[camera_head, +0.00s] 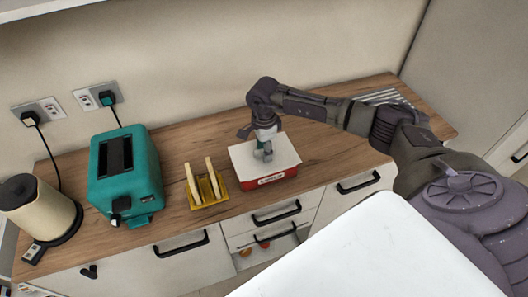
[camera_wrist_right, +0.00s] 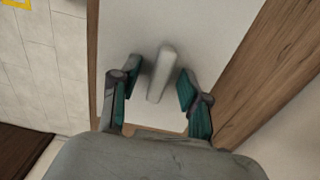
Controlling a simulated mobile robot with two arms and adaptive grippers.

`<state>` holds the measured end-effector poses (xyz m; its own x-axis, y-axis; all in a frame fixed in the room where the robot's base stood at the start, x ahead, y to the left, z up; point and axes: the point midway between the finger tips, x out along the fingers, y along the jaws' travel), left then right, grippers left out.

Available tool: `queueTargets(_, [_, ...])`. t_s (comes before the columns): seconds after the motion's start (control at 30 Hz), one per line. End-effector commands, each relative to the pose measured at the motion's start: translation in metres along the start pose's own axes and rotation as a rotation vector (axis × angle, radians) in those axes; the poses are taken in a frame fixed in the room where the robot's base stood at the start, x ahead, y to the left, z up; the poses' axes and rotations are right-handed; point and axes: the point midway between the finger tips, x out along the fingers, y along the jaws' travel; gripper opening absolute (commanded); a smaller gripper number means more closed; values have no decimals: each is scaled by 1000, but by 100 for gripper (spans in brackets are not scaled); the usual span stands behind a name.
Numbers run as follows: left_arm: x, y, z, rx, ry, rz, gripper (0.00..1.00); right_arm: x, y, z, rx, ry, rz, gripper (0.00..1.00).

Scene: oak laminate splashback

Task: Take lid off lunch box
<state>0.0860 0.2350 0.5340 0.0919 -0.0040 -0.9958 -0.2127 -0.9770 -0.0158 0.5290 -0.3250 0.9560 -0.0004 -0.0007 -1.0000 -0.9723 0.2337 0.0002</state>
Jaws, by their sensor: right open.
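The lunch box (camera_head: 268,182) is a red box on the wooden counter, with a white lid (camera_head: 284,147) on top. The lid also fills the middle of the right wrist view (camera_wrist_right: 130,32). A pale bar-shaped handle (camera_wrist_right: 161,74) stands up from the lid. My right gripper (camera_head: 263,150) is over the lid from above. In the right wrist view its two fingers (camera_wrist_right: 158,88) are apart, one on each side of the handle, with gaps showing between them and the handle. My left gripper is not in view.
A yellow rack with toast slices (camera_head: 208,190) stands left of the lunch box. Further left are a teal toaster (camera_head: 125,168) and a cream kettle (camera_head: 38,208). Bare counter (camera_head: 325,147) lies right of the box. Drawers with black handles (camera_head: 276,214) are below the counter's front edge.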

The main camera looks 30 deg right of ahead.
Motion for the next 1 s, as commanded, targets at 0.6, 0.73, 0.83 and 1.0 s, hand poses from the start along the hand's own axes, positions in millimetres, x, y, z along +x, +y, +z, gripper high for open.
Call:
queueTargets(0.6, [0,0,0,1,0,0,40,0,0,0,0,-1,0,0])
queueTargets(0.73, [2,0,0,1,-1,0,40,-2,0,0,0,-1,-1,0])
queueTargets(0.83, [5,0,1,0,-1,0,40,-6,-1,0,0,-2,-2,0])
queueTargets(1.0, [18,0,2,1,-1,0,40,-26,-2,0,0,-3,-6,0])
